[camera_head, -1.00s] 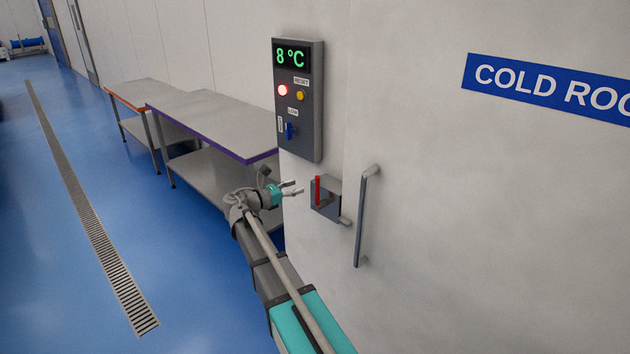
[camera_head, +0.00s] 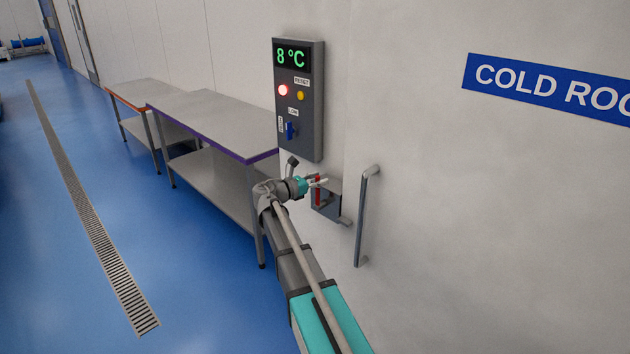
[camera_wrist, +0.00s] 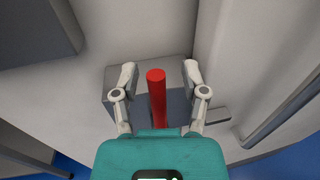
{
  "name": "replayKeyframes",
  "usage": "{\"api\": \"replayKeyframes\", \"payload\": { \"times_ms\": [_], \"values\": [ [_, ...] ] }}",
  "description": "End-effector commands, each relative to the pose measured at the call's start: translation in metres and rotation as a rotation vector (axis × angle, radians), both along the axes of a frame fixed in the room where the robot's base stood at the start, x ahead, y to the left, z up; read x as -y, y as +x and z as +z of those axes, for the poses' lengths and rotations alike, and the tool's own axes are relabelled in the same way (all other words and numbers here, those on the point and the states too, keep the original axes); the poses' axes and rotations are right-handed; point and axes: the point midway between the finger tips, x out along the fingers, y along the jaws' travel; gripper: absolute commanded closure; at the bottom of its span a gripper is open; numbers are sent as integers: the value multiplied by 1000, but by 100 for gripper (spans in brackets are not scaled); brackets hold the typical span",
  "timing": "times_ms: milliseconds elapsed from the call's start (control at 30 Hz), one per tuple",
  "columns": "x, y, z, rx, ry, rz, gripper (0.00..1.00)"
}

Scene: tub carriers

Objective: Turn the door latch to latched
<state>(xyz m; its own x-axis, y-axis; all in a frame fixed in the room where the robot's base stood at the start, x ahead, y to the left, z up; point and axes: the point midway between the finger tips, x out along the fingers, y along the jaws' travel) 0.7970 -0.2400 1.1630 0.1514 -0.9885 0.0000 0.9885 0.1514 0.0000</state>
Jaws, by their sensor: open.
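The door latch is a grey box (camera_head: 331,204) on the pale cold room wall with a red handle (camera_head: 318,192) standing upright. In the wrist view the red handle (camera_wrist: 157,98) lies between the two open fingers of my gripper (camera_wrist: 159,77), with a gap on each side. The grey latch box (camera_wrist: 180,72) is behind it. In the head view my gripper (camera_head: 317,181) is at the upper part of the handle and partly covers it. A small grey bolt (camera_head: 346,222) sticks out at the lower right of the box.
A vertical door handle (camera_head: 365,218) is just right of the latch. A control panel (camera_head: 312,110) showing 8 °C, with a lit red lamp, hangs above. A steel table (camera_head: 215,118) stands at the left.

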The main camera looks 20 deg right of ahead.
Motion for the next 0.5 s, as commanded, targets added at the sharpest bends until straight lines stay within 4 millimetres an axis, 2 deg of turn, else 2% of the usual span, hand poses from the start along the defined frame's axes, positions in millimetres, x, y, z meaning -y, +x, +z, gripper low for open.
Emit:
{"api": "replayKeyframes", "payload": {
  "times_ms": [67, 367, 400, 500],
  "values": [
    [0, 0, 0, 0, 0, 0, 43],
    [0, 0, 0, 0, 0, -1, 97],
    [0, 0, 0, 0, 0, -1, 100],
    [0, -1, 0, 0, 0, -1, 100]
  ]
}}
